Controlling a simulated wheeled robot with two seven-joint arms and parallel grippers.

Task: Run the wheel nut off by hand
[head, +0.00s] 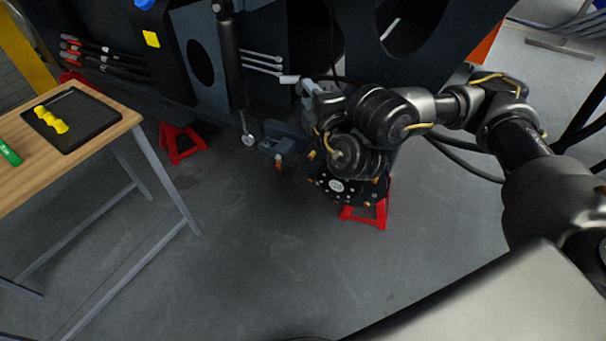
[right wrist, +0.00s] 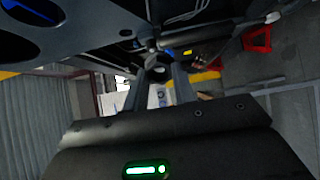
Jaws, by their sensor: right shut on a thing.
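My right arm reaches in from the right and its wrist is close against the underside of the dark chassis (head: 290,25). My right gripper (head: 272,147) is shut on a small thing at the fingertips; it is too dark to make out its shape. In the right wrist view, the two grey fingers (right wrist: 159,78) point at a dark knob-like part (right wrist: 151,42) under the chassis. A small orange-brown piece (head: 278,162) shows by the fingers in the head view. The wheel nut cannot be told apart clearly. My left gripper is not in view.
Red stands (head: 181,142) stand on the floor under the chassis. A cylinder (head: 231,60) hangs left of the gripper. The floor between is clear.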

